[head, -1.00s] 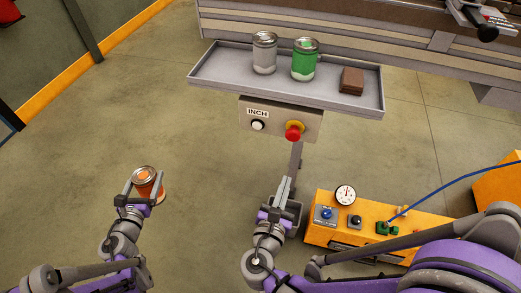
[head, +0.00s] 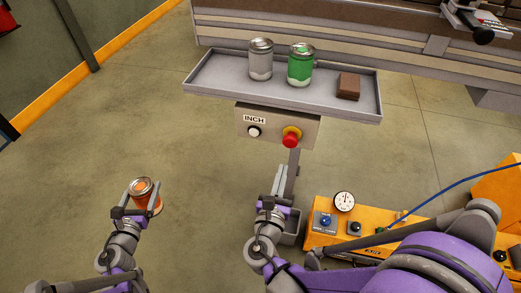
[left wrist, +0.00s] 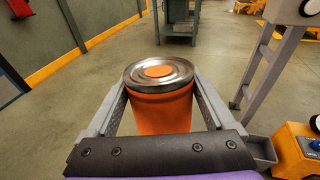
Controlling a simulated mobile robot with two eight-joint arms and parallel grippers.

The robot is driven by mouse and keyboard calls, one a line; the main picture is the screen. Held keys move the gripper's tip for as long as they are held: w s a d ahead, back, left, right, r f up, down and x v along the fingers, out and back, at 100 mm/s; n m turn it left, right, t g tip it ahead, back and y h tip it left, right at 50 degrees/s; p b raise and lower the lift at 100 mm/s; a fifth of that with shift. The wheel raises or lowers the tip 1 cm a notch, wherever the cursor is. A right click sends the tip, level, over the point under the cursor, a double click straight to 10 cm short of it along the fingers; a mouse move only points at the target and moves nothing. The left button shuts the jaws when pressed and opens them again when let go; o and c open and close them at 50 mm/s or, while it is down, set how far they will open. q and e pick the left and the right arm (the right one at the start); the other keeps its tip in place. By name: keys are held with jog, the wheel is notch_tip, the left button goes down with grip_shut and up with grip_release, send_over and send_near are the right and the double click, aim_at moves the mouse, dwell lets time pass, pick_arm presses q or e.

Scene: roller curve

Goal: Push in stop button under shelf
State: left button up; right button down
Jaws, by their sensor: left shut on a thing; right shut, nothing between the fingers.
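The red stop button (head: 290,140) on its yellow collar sits at the right of a grey control box (head: 312,131) under the shelf (head: 215,92). A white button (head: 254,131) and an INCH label are at the box's left. My right gripper (head: 280,178) is shut and empty, below and slightly left of the red button in the picture, apart from it. My left gripper (head: 142,194) is shut on an orange can with a metal lid (head: 146,202), held at the lower left. The can also shows upright between the fingers in the left wrist view (left wrist: 162,108).
On the shelf stand a grey can (head: 260,62), a green can (head: 300,66) and a brown block (head: 348,86). A yellow panel (head: 320,238) with a gauge (head: 344,201) and a blue hose is at the lower right. Open floor lies left of the box.

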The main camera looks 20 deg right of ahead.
aim_at(290, 143)
pick_arm(q)
jog(key=shift+f, duration=0.2)
pick_arm(e)
jog(key=x, duration=0.7)
jog(key=shift+w+d, duration=0.25)
jog(key=shift+w, duration=0.15)
jog(key=shift+x, duration=0.9)
pick_arm(q)
jog(key=shift+s+a, duration=0.2)
jog(key=shift+s, duration=0.05)
pick_arm(e)
jog(key=shift+r, duration=0.25)
pick_arm(q)
jog(key=shift+r, duration=0.1)
